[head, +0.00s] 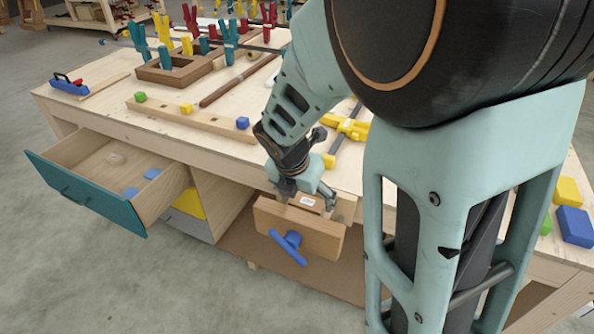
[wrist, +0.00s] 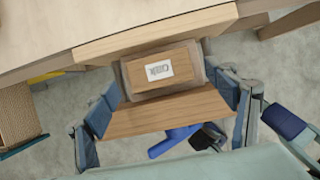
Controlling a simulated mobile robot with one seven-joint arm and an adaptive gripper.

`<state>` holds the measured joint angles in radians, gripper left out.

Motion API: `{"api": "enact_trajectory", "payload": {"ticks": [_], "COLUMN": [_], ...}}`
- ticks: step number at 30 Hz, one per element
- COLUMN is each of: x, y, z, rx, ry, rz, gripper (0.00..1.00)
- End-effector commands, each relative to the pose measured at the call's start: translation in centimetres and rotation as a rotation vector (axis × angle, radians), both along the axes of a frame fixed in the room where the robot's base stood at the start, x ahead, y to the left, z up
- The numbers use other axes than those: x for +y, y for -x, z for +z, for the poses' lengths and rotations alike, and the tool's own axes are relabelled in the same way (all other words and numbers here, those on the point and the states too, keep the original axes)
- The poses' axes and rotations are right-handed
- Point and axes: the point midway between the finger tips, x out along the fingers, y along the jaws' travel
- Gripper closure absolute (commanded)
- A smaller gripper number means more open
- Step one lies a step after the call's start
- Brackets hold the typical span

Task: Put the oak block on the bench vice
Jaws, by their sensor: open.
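The oak block (wrist: 145,84) is a small brown wooden block with a white label on its top. It lies at the bench vice (wrist: 170,116), between the wide wooden front jaw and the table edge; the exact contact under it is hidden. The vice (head: 300,232) has a blue handle and sticks out from the table's front. My gripper (wrist: 168,88) is open, with its fingers apart on the left and right of the block. In the head view my gripper (head: 303,188) is just above the vice, and the block (head: 308,201) shows partly below it.
An open drawer (head: 95,185) with blue blocks juts out at left. On the table (head: 110,95) are a wooden rail (head: 195,120) with coloured cubes, a clamp rack (head: 180,72) and a yellow clamp (head: 348,127). Yellow and blue blocks (head: 575,225) are at far right.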

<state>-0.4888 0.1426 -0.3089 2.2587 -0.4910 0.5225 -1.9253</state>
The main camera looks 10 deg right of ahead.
Motion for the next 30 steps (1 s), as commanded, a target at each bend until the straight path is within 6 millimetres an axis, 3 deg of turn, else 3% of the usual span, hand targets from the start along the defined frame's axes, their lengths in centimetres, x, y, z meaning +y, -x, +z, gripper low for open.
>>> {"api": "enact_trajectory", "payload": {"ticks": [1,15,30], "x": [0.2,1.6,2.0], "y": [0.2,2.2,2.7], "z": [1.5,7.2,8.0], "rx": [-0.002,-0.001,0.000], "ry": [-0.001,0.000,0.000], "rz": [0.002,0.001,0.000], "gripper": [0.22,0.22,0.22]}}
